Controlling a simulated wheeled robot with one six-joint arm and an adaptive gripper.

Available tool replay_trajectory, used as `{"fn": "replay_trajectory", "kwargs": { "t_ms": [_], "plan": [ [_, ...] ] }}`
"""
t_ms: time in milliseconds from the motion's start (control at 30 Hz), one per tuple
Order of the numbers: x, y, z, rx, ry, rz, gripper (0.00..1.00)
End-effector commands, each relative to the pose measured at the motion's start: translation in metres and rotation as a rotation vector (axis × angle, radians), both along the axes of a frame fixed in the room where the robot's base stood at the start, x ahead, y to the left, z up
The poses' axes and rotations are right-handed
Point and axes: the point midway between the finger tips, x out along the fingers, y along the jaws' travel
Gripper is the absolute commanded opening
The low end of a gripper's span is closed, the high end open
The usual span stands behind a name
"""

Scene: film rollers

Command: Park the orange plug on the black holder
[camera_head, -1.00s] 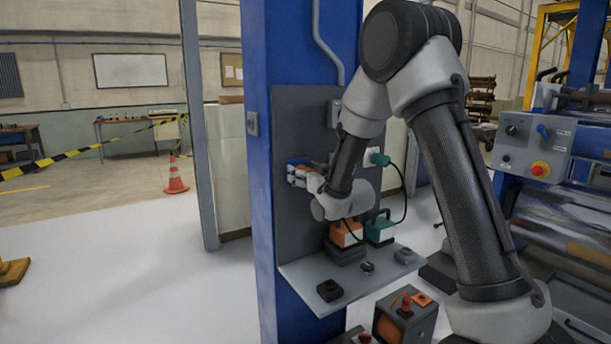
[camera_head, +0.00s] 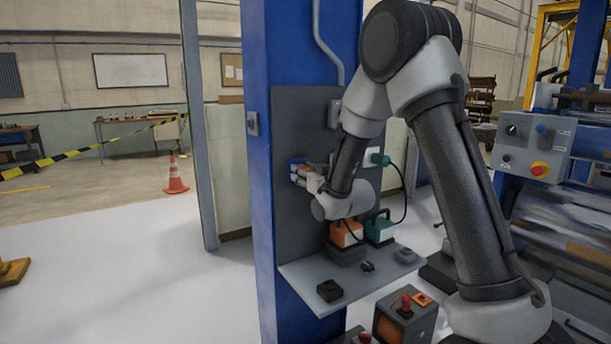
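My gripper (camera_head: 301,174) is at the grey upright panel, right in front of a small blue socket (camera_head: 294,164). It is small and partly covered by my wrist, so I cannot tell whether its fingers are open or shut. The orange plug is not clearly visible; it is either hidden at the fingers or too small to make out. A black block (camera_head: 330,290), which looks like the holder, lies on the front left of the grey shelf, below and apart from my gripper. Nothing is seen on top of it.
An orange box (camera_head: 346,235) and a teal box (camera_head: 380,230) stand on the grey shelf (camera_head: 310,272). A small knob (camera_head: 367,266) is on the shelf.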

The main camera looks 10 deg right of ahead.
Motion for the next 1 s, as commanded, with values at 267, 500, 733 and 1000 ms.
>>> {"fn": "replay_trajectory", "kwargs": {
  "t_ms": [267, 500, 733, 1000],
  "plan": [
    [0.0, 0.0, 0.0, 0.0, -0.001, 0.0, 0.0],
    [-0.008, -0.003, 0.001, 0.0, -0.001, 0.0, 0.0],
    [-0.017, -0.006, 0.0, 0.0, -0.001, 0.0, 0.0],
    [-0.027, -0.009, 0.0, 0.0, -0.001, 0.0, 0.0]
  ]
}}
